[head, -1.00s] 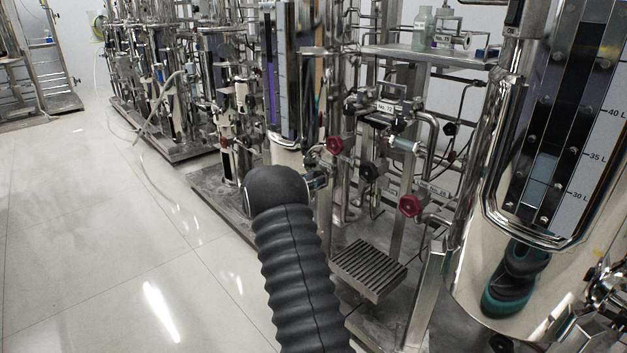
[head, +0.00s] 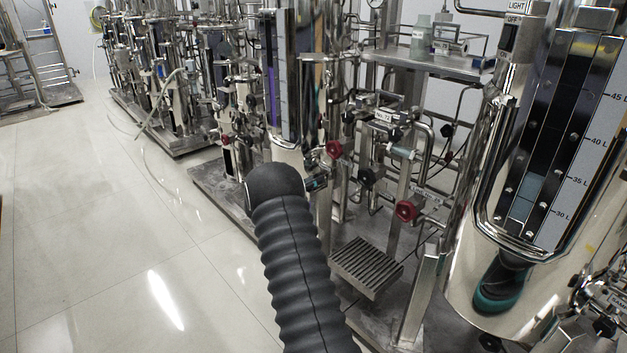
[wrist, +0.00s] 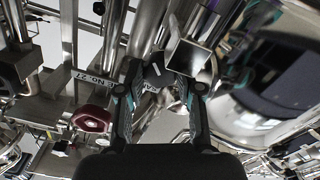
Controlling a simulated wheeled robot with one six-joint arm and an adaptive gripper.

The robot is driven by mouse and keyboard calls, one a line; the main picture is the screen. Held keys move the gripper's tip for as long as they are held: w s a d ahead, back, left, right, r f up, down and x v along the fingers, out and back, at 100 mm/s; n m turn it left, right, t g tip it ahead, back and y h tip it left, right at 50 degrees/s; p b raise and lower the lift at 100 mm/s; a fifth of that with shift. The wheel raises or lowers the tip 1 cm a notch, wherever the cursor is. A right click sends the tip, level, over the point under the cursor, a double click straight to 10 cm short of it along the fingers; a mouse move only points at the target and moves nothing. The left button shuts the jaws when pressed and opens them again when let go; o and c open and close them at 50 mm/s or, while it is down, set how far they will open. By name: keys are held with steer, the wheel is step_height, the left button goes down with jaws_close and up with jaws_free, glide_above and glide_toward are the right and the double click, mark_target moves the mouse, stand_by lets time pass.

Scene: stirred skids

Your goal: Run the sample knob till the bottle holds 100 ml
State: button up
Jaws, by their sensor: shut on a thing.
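My gripper (wrist: 157,105) shows in the wrist view with one finger on each side of a small black knob (wrist: 155,72) with a pale mark, and it is shut on it. A label strip ending in "NO. 27" runs behind the knob, partly hidden by a finger. In the head view my gripper (head: 317,182) is mostly hidden behind my black ribbed arm, against the pipework of the middle skid. A pale translucent bottle (head: 421,36) stands on the upper shelf. I cannot tell whether it is the sample bottle, and no fill reading is legible on it.
Red valve knobs (head: 405,210) and (head: 333,149) stick out near my arm. An empty slatted stand (head: 366,262) sits low on the skid. A shiny tank (head: 550,270) with a litre-marked gauge (head: 565,135) stands close at right. The floor (head: 90,240) at left is clear.

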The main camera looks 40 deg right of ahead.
steer(key=o, duration=1.2)
steer(key=shift+c, duration=0.2)
steer(key=a, duration=1.2)
steer(key=shift+s, duration=0.45)
steer(key=shift+r, duration=0.1)
